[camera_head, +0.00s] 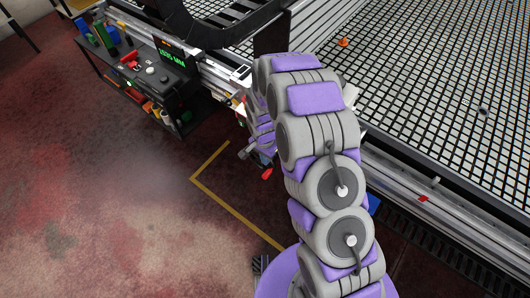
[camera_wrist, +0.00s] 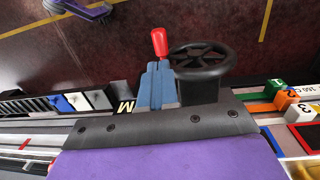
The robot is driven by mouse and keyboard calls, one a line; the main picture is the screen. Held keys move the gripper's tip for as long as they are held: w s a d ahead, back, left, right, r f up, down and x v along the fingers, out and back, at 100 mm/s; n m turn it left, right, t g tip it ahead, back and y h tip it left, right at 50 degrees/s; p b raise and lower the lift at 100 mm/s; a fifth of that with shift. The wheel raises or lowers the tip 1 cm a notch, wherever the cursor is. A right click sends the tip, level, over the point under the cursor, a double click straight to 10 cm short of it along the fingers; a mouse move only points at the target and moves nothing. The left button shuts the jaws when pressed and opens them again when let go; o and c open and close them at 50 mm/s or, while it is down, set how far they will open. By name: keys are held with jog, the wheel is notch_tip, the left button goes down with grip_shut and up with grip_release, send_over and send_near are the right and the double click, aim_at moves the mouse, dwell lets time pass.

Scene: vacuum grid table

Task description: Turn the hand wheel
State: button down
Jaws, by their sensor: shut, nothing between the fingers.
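The hand wheel (camera_wrist: 228,68) is a black spoked wheel in the upper middle of the wrist view. A red handle (camera_wrist: 159,42) stands at the left side of its rim. In the head view the red handle (camera_head: 267,174) shows by the table's front side, and my arm hides most of the wheel area. My gripper (camera_wrist: 155,66) shows as blue-grey fingers, closed together and empty, left of the wheel and just below the red handle in the wrist view. I cannot tell whether the fingers touch the handle or the rim.
The grid table (camera_head: 440,60) fills the upper right of the head view. A dark cart (camera_head: 150,75) with a green-digit display (camera_head: 173,55) and coloured items stands at the left. The red-brown floor (camera_head: 100,190) is open, with a yellow line (camera_head: 225,210) on it.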

aim_at(266, 173)
jog(key=f, duration=0.2)
jog(key=f+b, duration=0.1)
jog(key=f, duration=0.3)
jog(key=shift+s+a+f, duration=0.2)
jog(key=shift+s+a, duration=0.05)
jog(key=shift+a, duration=0.05)
jog(key=shift+d+f+b, duration=0.2)
jog(key=shift+f+b, duration=0.2)
jog(key=shift+f, duration=0.15)
jog(key=shift+d, duration=0.2)
jog(key=shift+a, duration=0.15)
